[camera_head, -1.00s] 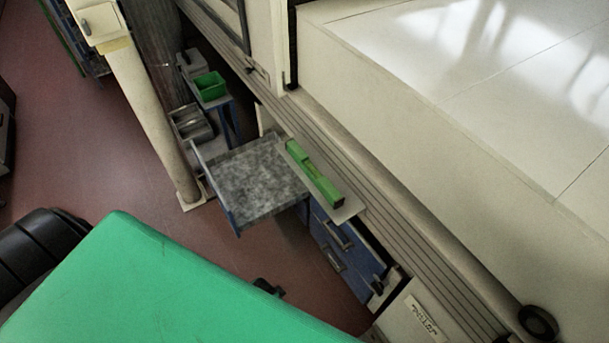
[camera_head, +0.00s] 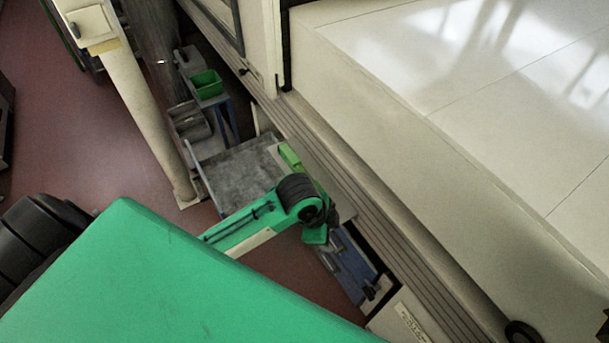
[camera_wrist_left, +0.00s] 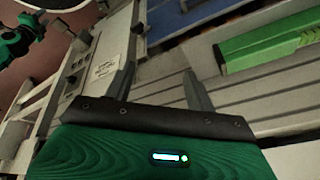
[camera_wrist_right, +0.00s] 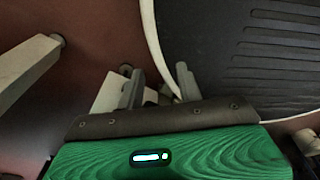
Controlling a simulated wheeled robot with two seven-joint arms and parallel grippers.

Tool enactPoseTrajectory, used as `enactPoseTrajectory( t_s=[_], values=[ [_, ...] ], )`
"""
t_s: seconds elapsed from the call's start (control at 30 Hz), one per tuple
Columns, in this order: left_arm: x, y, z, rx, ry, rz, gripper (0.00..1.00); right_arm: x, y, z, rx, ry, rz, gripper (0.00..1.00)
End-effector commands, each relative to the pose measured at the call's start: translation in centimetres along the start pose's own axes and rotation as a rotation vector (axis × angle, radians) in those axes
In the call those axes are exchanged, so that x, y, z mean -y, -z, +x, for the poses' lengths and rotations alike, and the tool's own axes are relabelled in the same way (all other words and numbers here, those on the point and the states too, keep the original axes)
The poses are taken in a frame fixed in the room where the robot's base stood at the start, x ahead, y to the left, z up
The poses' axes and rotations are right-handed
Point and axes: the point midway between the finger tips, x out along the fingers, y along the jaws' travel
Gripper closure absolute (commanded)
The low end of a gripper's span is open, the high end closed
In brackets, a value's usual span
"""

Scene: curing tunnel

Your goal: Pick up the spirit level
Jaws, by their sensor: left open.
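The green spirit level (camera_head: 290,157) lies on a narrow ledge beside the open grey drawer. In the head view my left forearm and wrist hide most of it. My left gripper (camera_head: 326,222) is by the near end of the ledge, with its fingers hard to make out there. In the left wrist view the fingers (camera_wrist_left: 160,80) are apart with nothing between them, and the level (camera_wrist_left: 268,45) lies to their right, apart from them. My right gripper (camera_wrist_right: 160,72) shows only in its wrist view, with its fingers apart and empty.
The grey-topped drawer (camera_head: 238,178) stands out beside the ledge. Blue drawer fronts (camera_head: 350,265) are below. A large white machine (camera_head: 450,150) fills the right. A pale post (camera_head: 145,110) and a green bin (camera_head: 207,83) stand at the left. Red floor shows around.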

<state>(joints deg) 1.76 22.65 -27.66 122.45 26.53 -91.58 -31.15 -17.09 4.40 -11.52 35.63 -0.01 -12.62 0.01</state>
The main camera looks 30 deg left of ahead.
Motion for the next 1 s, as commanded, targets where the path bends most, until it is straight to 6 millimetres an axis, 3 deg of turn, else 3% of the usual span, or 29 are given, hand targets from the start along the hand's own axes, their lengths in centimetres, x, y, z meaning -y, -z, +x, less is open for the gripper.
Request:
enactPoseTrajectory(
  t_s=[0.17, 0.37, 0.73, 1.0],
  values=[
    [2.8, 0.8, -0.1, 0.030, -0.030, 0.196, 0.45, -0.1, 0.0, 0.0, 0.000, -0.001, 0.000, 0.64],
    [7.6, 0.7, -1.2, 0.098, -0.085, 0.463, 0.45, -0.3, -0.2, 0.0, 0.002, -0.003, -0.001, 0.64],
    [17.7, -2.8, -6.8, 0.232, -0.212, 0.800, 0.45, -0.5, -0.3, 0.0, 0.004, -0.005, -0.001, 0.64],
    [20.9, -4.5, -9.6, 0.257, -0.259, 0.873, 0.45, -0.5, -0.3, -0.1, 0.004, -0.005, 0.000, 0.64]
  ],
)
